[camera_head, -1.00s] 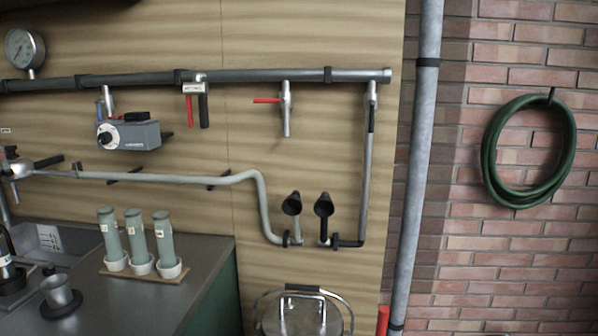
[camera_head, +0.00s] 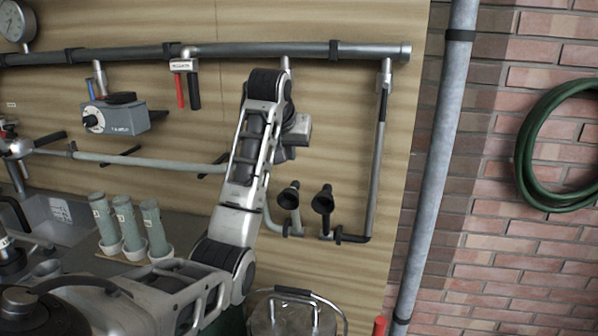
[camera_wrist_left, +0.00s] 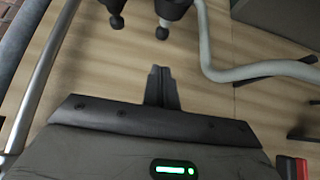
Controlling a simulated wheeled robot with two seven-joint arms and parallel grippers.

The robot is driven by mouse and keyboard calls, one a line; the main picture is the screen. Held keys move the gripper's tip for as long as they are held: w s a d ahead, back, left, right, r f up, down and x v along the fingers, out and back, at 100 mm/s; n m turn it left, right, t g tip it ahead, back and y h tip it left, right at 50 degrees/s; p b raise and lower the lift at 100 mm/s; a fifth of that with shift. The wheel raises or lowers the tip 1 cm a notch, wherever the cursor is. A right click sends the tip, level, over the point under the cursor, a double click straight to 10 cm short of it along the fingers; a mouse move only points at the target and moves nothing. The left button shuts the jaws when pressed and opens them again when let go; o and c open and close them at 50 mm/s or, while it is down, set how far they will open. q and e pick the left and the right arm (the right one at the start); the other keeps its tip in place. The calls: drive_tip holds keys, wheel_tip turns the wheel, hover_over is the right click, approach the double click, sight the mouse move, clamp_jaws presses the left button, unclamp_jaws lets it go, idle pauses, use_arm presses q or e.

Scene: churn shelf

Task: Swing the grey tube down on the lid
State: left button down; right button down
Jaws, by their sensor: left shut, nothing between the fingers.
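A pale grey tube (camera_head: 150,160) runs along the board, bends down behind my arm and ends at a black joint. A darker grey tube (camera_head: 376,160) hangs upright from the rail to a black elbow. I cannot tell which is meant. Black cups (camera_head: 289,196) (camera_head: 322,202) stand by the tubes' lower ends. The metal lid (camera_head: 268,318) with its handle is at the bottom edge, partly cut off. My left gripper (camera_head: 284,154) is near the board above the cups, its fingers mostly hidden. In the left wrist view its fingers (camera_wrist_left: 161,85) are shut, empty, apart from both tubes.
The rail (camera_head: 260,50) crosses above my arm. A grey box (camera_head: 115,118) and red and black handles (camera_head: 187,90) hang left. Grey-green cylinders (camera_head: 128,222) stand on the counter. A wall pipe (camera_head: 436,150) and green hose (camera_head: 525,150) are right.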

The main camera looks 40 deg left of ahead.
sight(296, 182)
use_arm(q)
drive_tip(key=p+x, duration=0.1)
drive_tip(key=x, duration=0.9)
drive_tip(key=shift+f, duration=0.15)
use_arm(e)
drive_tip(key=shift+s+d+r, duration=0.1)
drive_tip(key=shift+d+r, duration=0.05)
drive_tip(key=shift+r, duration=0.1)
